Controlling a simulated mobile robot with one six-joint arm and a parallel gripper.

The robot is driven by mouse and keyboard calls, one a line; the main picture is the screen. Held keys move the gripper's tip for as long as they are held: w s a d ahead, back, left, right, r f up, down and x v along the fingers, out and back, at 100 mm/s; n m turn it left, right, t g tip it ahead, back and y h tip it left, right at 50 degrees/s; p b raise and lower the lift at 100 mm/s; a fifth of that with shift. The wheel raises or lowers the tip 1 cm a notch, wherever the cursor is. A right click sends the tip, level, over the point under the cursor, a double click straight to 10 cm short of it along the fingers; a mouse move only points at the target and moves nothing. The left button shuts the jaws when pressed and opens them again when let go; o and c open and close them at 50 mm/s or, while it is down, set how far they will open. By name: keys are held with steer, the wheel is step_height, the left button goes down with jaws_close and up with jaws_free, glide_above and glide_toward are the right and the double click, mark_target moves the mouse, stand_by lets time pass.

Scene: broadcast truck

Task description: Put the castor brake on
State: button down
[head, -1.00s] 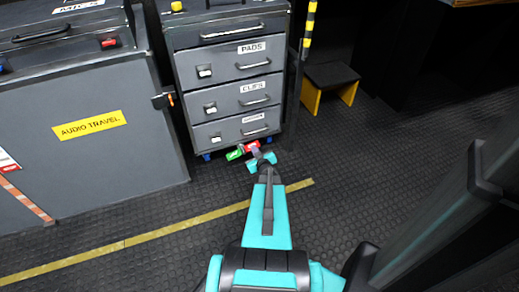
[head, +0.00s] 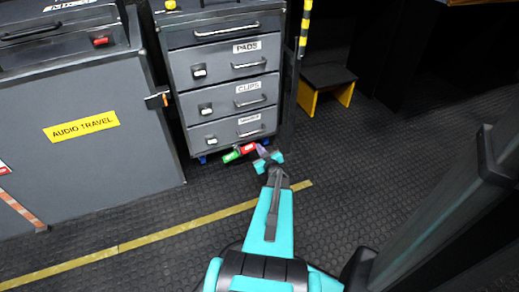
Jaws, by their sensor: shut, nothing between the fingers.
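A grey drawer cabinet (head: 226,77) on castors stands at the top middle of the head view. At its lower front are a green pedal (head: 231,156) and a red pedal (head: 247,148), side by side near the floor. My gripper (head: 262,152) is low at the cabinet's base, just right of the red pedal, and is shut with nothing held. Whether its tips touch the red pedal I cannot tell. A blue castor part (head: 202,159) shows under the cabinet's left corner. The castor behind the pedals is mostly hidden.
A grey case labelled AUDIO TRAVEL (head: 85,165) stands left of the cabinet. A black step stool with yellow legs (head: 328,83) is to the right, beside a yellow-and-black striped post (head: 305,27). A yellow line (head: 180,229) crosses the dark floor.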

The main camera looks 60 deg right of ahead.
steer(key=w+d+f+b, duration=0.5)
steer(key=w+d+f, duration=0.1)
steer(key=shift+d+b, duration=0.2)
steer(key=shift+b, duration=0.1)
stand_by(0.4)
steer(key=shift+w, duration=0.15)
stand_by(0.4)
steer(key=shift+a+p, duration=0.1)
steer(key=shift+p, duration=0.35)
